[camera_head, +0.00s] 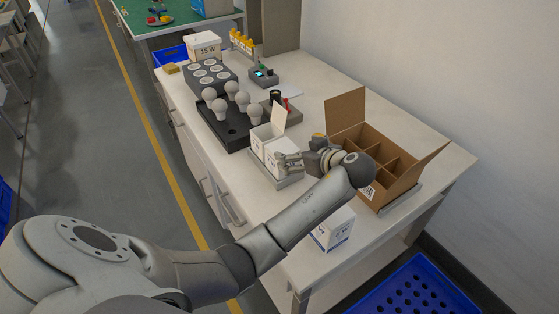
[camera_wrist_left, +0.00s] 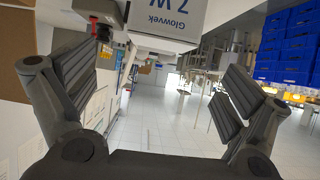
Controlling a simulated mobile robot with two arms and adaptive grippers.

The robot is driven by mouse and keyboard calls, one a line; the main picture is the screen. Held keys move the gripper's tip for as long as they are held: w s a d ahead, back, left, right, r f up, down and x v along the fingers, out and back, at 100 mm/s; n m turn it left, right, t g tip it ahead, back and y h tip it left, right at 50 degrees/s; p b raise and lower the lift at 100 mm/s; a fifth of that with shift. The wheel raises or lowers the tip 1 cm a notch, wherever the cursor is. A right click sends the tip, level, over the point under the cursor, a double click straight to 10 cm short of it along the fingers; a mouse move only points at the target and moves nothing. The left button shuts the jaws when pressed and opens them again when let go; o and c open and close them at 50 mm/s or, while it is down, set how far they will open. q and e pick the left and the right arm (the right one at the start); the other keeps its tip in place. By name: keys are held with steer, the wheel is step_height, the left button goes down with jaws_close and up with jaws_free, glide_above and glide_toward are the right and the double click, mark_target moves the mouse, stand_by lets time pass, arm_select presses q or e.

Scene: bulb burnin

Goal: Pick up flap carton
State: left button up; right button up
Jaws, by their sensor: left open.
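The flap carton (camera_head: 262,137) is a small white box with its lid flap raised. It stands upright in a shallow grey tray (camera_head: 291,182) on the bench. My left gripper (camera_head: 284,161) is just to its right, low over the tray, with its fingers pointing left towards the carton. In the left wrist view, a white carton face printed "Glowvek 7 W" (camera_wrist_left: 158,42), apparently the flap carton, lies ahead at the top. The fingers (camera_wrist_left: 157,95) are spread wide with nothing between them. The gripper partly hides the tray. My right gripper is not in view.
A brown divided box (camera_head: 374,152) stands open behind my left wrist. Another white carton (camera_head: 331,232) is near the front edge, below my forearm. A black tray with bulbs (camera_head: 233,140) is left of the flap carton. A blue crate (camera_head: 415,290) is at lower right.

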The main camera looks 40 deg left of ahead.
mark_target(284, 149)
arm_select(q)
steer(key=x, duration=0.3)
steer(key=shift+w+a+f, duration=0.1)
steer(key=shift+a, duration=0.2)
steer(key=shift+w+a+f+p, duration=0.2)
steer(key=shift+a+f+p, duration=0.05)
steer(key=shift+a+p, duration=0.35)
steer(key=p+x, duration=0.1)
steer(key=x, duration=0.2)
steer(key=shift+f, duration=0.25)
steer(key=shift+w+a+f, duration=0.15)
steer(key=shift+a+f, duration=0.1)
steer(key=shift+a, duration=0.05)
steer(key=c, duration=1.2)
steer(key=shift+c, duration=0.9)
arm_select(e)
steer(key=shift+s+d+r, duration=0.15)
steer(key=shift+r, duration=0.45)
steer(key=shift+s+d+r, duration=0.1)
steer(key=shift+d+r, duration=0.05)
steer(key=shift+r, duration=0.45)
arm_select(q)
steer(key=shift+r, duration=0.1)
